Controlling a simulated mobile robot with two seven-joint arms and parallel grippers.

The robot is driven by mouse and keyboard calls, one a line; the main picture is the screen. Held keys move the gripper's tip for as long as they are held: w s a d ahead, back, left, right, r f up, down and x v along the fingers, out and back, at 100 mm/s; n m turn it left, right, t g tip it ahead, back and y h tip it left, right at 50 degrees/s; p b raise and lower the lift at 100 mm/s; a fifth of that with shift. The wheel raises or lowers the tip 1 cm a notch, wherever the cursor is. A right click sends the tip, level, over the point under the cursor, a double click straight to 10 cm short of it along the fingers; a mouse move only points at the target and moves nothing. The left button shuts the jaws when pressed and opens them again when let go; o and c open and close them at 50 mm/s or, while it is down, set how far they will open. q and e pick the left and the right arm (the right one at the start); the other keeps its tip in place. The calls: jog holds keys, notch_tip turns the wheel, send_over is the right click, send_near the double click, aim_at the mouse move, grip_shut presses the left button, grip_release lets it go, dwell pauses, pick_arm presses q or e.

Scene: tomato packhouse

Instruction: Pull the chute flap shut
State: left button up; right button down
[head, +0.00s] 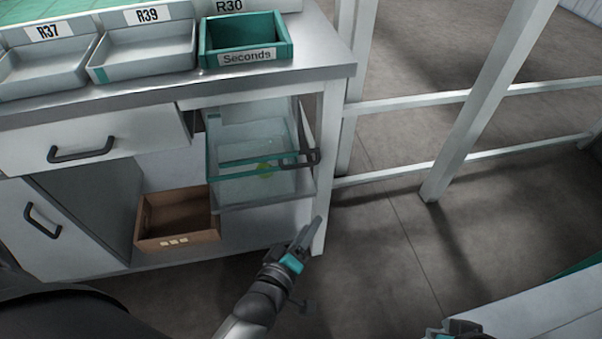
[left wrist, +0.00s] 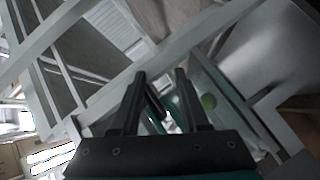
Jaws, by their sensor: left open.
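The chute flap appears to be the clear panel with a teal edge (head: 235,164) under the bench top, standing out from the cabinet front. A dark handle (head: 313,157) sits at its right end.
A brown crate (head: 178,241) stands on the low shelf left of the flap. A white bench leg (head: 323,190) stands close to my left gripper. Grey trays (head: 140,72) and a teal Seconds tray (head: 285,50) sit above. Open floor (head: 385,240) lies to the right.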

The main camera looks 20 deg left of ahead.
pick_arm(q)
jog(key=s+a+r+n+t+y, duration=0.1)
jog(key=s+a+n+t+y, duration=0.3)
jog(key=n, duration=0.4)
jog(key=w+a+r+y+b, duration=0.1)
jog(key=w+b, duration=0.3)
jog(key=w, duration=1.1)
jog(key=shift+w+a+r, duration=0.25)
jog(key=shift+a+r, duration=0.3)
jog(key=shift+r, duration=0.1)
pick_arm(e)
jog(key=w+a+t+y, duration=0.3)
jog(key=w+a+t, duration=0.3)
jog(key=a, duration=0.1)
jog(key=shift+a+r+n, duration=0.15)
jog(key=shift+r+n, duration=0.1)
jog(key=shift+n, duration=0.05)
jog(key=shift+w, duration=0.1)
pick_arm(q)
grip_shut()
